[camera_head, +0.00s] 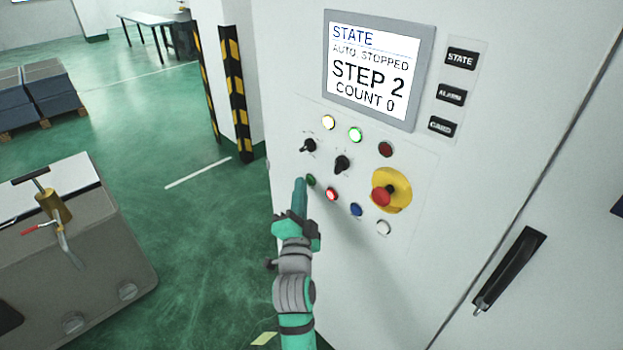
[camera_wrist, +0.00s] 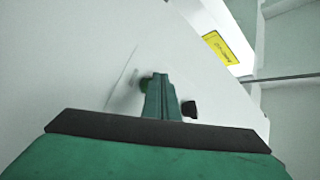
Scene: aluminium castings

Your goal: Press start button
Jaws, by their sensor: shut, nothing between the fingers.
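The control panel (camera_head: 425,185) is on the front of a white cabinet. A green button (camera_head: 311,180) sits at the left end of its lower button row, beside a red button (camera_head: 331,194). My gripper (camera_head: 300,182) is shut and empty, its tips just left of the green button in the head view. In the wrist view, my gripper's fingers (camera_wrist: 160,84) are together at the panel face, and a green round button (camera_wrist: 146,84) shows partly behind them. I cannot tell whether they touch it. The screen (camera_head: 372,68) reads "AUTO STOPPED", "STEP 2", "COUNT 0".
Two black selector knobs (camera_head: 341,163) sit above the button row. A red emergency stop (camera_head: 382,195) on a yellow base is to the right. A black door handle (camera_head: 509,270) is at lower right. A grey bench (camera_head: 110,262) with a clamp stands at left; green floor lies between.

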